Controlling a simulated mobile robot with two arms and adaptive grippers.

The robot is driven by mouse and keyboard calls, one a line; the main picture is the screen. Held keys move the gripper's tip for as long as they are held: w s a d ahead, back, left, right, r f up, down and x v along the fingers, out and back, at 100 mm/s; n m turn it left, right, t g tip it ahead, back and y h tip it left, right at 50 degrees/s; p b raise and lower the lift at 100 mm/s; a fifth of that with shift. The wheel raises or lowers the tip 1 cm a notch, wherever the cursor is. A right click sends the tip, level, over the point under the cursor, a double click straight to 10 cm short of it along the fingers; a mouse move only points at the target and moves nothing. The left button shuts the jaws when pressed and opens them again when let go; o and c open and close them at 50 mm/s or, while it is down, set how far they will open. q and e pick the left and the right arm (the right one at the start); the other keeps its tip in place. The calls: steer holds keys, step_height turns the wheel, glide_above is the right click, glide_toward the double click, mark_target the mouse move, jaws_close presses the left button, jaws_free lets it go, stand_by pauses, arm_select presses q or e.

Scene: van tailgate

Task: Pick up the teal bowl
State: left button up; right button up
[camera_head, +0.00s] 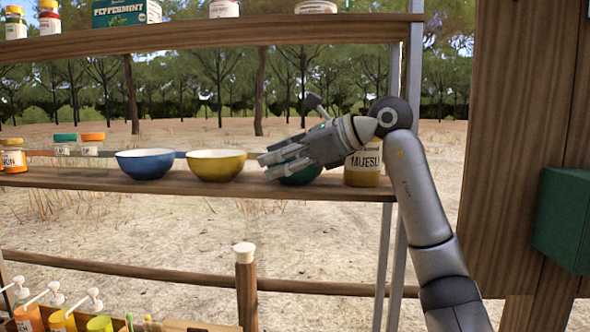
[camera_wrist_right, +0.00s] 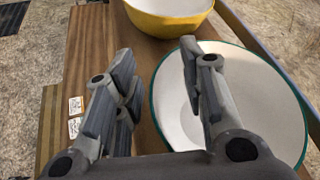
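The teal bowl (camera_head: 302,177) stands on the middle shelf, partly hidden behind my right gripper (camera_head: 267,166) in the head view. In the right wrist view the teal bowl (camera_wrist_right: 262,95) shows a white inside and a teal rim. My right gripper (camera_wrist_right: 158,62) is open there, with nothing between its fingers but a stretch of the near rim. One finger overlaps the bowl's inside and the other is over the wooden shelf outside the rim. I cannot tell whether either finger touches the bowl. My left gripper is not in view.
A yellow bowl (camera_head: 216,166) and a blue bowl (camera_head: 145,164) stand left of the teal bowl. A muesli jar (camera_head: 362,172) stands close on its right. The upper shelf (camera_head: 200,37) runs above, and a metal post (camera_head: 385,250) supports the right end.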

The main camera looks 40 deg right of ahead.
steer(key=shift+s, duration=0.1)
steer(key=shift+c, duration=1.1)
jaws_close()
steer(key=shift+r, duration=0.15)
